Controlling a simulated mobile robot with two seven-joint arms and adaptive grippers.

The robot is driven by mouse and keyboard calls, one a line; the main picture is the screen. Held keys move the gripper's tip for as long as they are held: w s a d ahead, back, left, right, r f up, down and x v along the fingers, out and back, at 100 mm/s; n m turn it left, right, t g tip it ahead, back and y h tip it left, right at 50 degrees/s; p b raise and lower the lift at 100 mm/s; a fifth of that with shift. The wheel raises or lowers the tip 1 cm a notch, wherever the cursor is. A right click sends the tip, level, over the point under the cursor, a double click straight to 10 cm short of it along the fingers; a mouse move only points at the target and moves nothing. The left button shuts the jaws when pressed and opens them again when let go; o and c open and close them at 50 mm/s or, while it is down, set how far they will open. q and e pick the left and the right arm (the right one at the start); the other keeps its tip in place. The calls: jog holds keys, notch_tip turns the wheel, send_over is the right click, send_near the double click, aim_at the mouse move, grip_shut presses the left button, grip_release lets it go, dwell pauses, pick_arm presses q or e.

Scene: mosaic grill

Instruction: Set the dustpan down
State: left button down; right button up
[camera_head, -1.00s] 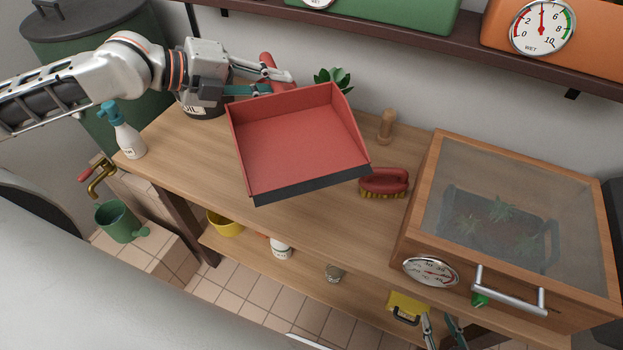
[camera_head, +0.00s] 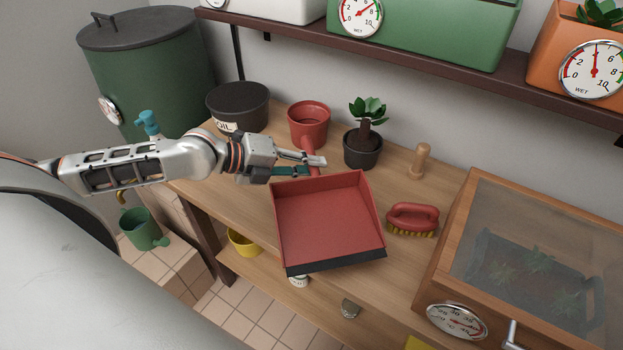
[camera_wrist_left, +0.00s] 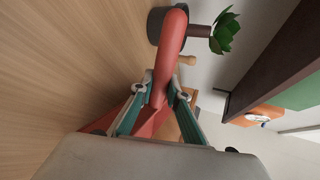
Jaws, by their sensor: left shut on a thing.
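The red dustpan (camera_head: 328,218) with a dark front lip shows in the head view, over the front part of the wooden bench (camera_head: 235,187). My left gripper (camera_head: 312,165) is shut on its red handle. The handle (camera_wrist_left: 172,40) also shows in the left wrist view between the fingers of the left gripper (camera_wrist_left: 165,92). The pan's dark lip overhangs the bench's front edge in the picture. I cannot tell whether the pan touches the bench top. My right gripper is not in view.
A red brush (camera_head: 413,218) lies close right of the pan. Behind stand a potted plant (camera_head: 363,145), a red pot (camera_head: 308,122), a dark soil pot (camera_head: 238,106) and a wooden dibber (camera_head: 419,161). A glass-topped wooden box (camera_head: 450,262) stands at right.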

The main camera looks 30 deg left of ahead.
aim_at(311, 179)
pick_arm(q)
notch_tip(311, 179, down, 4)
jog(key=shift+r, duration=0.2)
jog(key=shift+f, duration=0.3)
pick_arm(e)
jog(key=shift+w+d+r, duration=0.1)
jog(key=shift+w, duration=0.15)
pick_arm(q)
jog(key=shift+b, duration=0.3)
jog(key=c, duration=2)
grip_release()
jog(key=shift+o, duration=0.2)
jog(key=shift+r, duration=0.1)
